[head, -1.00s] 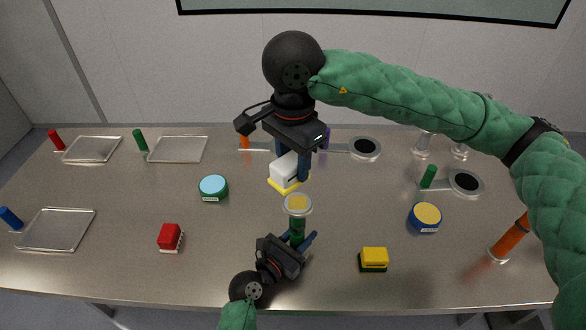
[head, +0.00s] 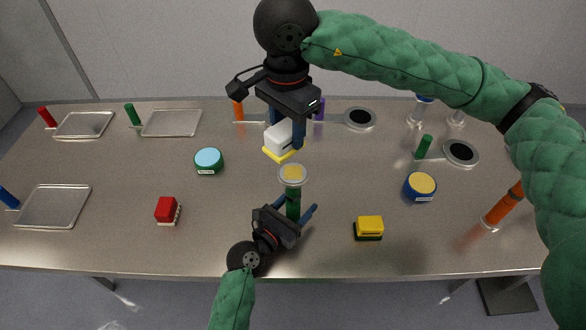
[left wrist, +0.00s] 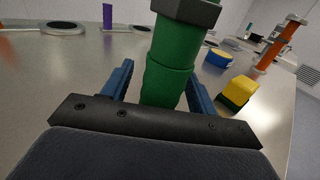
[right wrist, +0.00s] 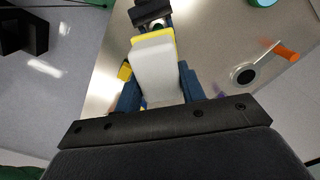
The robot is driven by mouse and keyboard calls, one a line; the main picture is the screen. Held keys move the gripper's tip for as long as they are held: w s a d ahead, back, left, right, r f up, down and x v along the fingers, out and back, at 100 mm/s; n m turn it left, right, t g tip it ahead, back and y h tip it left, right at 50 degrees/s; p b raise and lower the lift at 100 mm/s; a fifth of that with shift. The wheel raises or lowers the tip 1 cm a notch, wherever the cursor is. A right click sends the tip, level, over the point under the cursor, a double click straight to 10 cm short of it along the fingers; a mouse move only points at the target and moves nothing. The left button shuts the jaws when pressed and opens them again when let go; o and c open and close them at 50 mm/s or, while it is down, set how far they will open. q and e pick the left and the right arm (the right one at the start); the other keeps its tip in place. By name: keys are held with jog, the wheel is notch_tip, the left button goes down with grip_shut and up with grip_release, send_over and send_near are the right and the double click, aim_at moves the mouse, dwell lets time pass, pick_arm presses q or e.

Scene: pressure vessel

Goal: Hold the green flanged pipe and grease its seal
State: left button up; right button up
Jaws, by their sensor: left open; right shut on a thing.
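The green flanged pipe (head: 293,207) stands upright at the table's middle front, with a pale flange and yellow disc on top. My left gripper (head: 296,208) is open around the pipe, low down; the left wrist view shows the green pipe (left wrist: 172,65) between the two blue fingers, with a gap at the right finger. My right gripper (head: 285,130) is shut on a white block with a yellow base (head: 280,142), held above the table behind the pipe. That white block (right wrist: 157,70) fills the space between the fingers in the right wrist view.
A red block (head: 167,210) lies left and a yellow block (head: 369,226) right of the pipe. A teal-topped tin (head: 208,160) and a blue-yellow tin (head: 420,186) stand farther out. Trays (head: 54,207) lie at left; an orange pipe (head: 503,206) stands at right.

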pick_arm(q)
jog(key=v, duration=1.2)
